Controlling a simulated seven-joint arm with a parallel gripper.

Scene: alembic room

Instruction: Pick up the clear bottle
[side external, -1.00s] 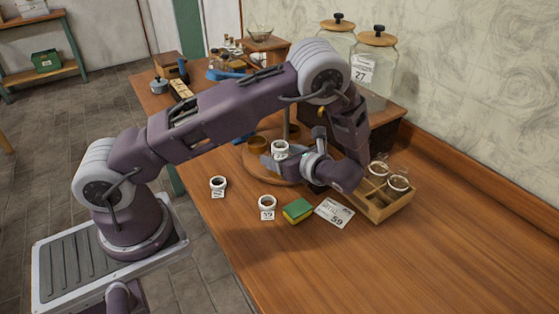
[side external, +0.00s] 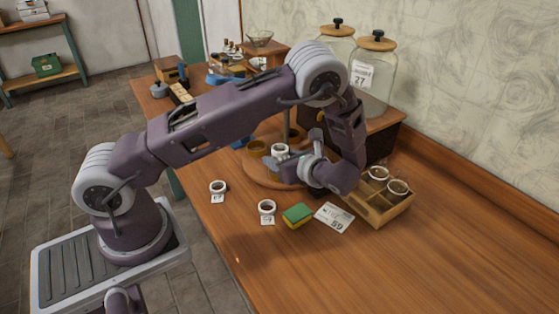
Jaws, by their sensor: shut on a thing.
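A small white-rimmed vessel (side external: 279,149) shows over the round wooden stand (side external: 256,177), right at my fingertips. It may be the clear bottle; its body is hard to make out. My gripper (side external: 282,161) reaches in from the right, low over the stand, and is shut on this vessel. The fingers hide its lower part, so I cannot tell whether it touches the stand. Two similar white-rimmed vessels with labels, one at left (side external: 218,187) and one nearer (side external: 267,208), stand on the table.
A green and yellow sponge (side external: 298,215) and a card (side external: 334,217) lie in front. A wooden crate (side external: 385,215) holds white-rimmed vessels at right. A large lidded glass jar (side external: 375,75) stands behind. An amber vessel (side external: 257,148) is beside my gripper. The right foreground is clear.

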